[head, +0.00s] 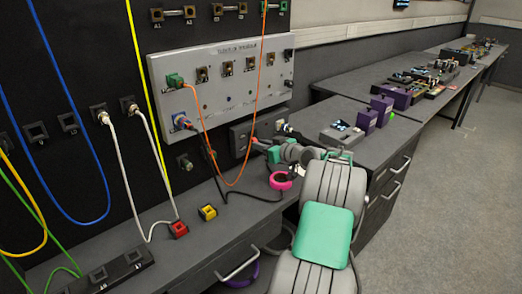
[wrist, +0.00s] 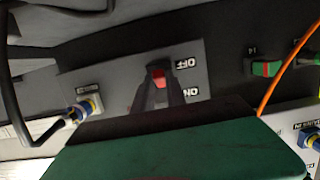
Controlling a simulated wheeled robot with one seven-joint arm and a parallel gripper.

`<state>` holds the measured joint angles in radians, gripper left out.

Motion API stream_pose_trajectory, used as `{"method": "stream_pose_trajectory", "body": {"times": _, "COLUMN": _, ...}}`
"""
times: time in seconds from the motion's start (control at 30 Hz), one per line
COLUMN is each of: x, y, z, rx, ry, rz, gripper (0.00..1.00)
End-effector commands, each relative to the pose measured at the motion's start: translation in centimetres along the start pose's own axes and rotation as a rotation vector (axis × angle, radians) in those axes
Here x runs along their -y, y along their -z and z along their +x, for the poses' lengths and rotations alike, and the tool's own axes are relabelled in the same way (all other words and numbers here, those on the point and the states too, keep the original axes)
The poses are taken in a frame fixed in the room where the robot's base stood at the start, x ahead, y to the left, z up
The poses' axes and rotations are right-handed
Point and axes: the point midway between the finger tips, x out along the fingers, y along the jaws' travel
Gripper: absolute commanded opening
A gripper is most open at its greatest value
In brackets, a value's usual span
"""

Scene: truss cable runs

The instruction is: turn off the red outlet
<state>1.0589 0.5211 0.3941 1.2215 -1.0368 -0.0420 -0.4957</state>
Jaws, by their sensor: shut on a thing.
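The red outlet switch (wrist: 158,74) is a small red rocker on a grey plate (wrist: 110,85) in the wrist view. OFF and ON labels appear upside down beside it, with OFF nearer the top of the picture. My gripper (wrist: 157,88) has its dark fingers closed around the switch, partly hiding it. In the head view my gripper (head: 256,144) reaches to the dark grey outlet box (head: 237,136) low on the wall, below the large grey panel. The switch's exact tilt is hard to tell.
A blue-and-yellow plug (wrist: 82,111) sits near the switch. An orange cable (head: 203,134) hangs from the grey panel (head: 215,95). A red block (head: 179,229) and a yellow block (head: 208,212) lie on the bench. Purple boxes (head: 382,108) stand on the right bench.

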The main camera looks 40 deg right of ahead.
Motion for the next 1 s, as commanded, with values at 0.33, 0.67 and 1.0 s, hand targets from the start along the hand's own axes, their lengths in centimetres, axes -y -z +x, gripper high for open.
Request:
{"method": "stream_pose_trajectory", "body": {"times": 0.33, "x": 0.0, "y": 0.0, "z": 0.0, "rx": 0.002, "ry": 0.0, "rz": 0.001, "gripper": 0.34}}
{"method": "stream_pose_trajectory", "body": {"times": 0.67, "x": -0.1, "y": 0.0, "z": -0.3, "rx": 0.002, "ry": -0.001, "rz": 0.001, "gripper": 0.38}}
{"method": "stream_pose_trajectory", "body": {"times": 1.0, "x": -0.1, "y": 0.0, "z": -6.5, "rx": 0.002, "ry": -0.003, "rz": 0.0, "gripper": 0.38}}
